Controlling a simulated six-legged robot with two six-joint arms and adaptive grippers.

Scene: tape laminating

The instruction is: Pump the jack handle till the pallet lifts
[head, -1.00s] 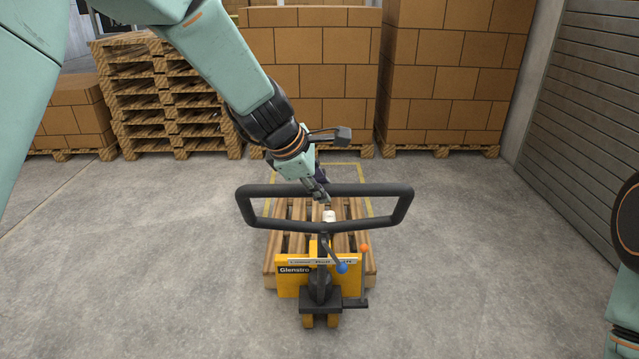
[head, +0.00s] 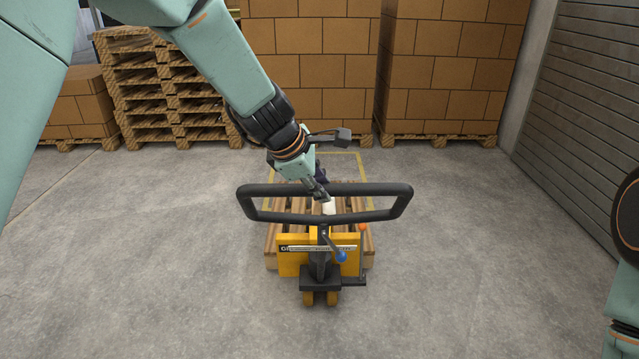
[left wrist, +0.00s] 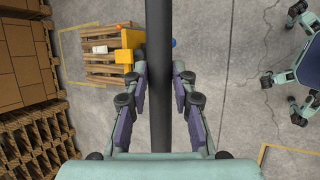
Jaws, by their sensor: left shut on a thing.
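The pallet jack's black loop handle (head: 380,216) stands above the yellow jack body (head: 293,265) in the head view. My left gripper (head: 322,193) is shut on the handle's far crossbar. In the left wrist view the bar (left wrist: 160,60) runs between the two fingers (left wrist: 158,105). The wooden pallet (head: 272,238) is behind the jack, partly hidden by the handle and jack body. I cannot tell whether it is clear of the floor. A blue knob (head: 341,257) and an orange knob (head: 362,227) are on the jack. My right gripper is out of view.
A stack of empty pallets (head: 160,90) and box-loaded pallets (head: 312,80) stand along the back. A grey slatted wall (head: 590,110) is on the right. The concrete floor (head: 450,250) around the jack is clear.

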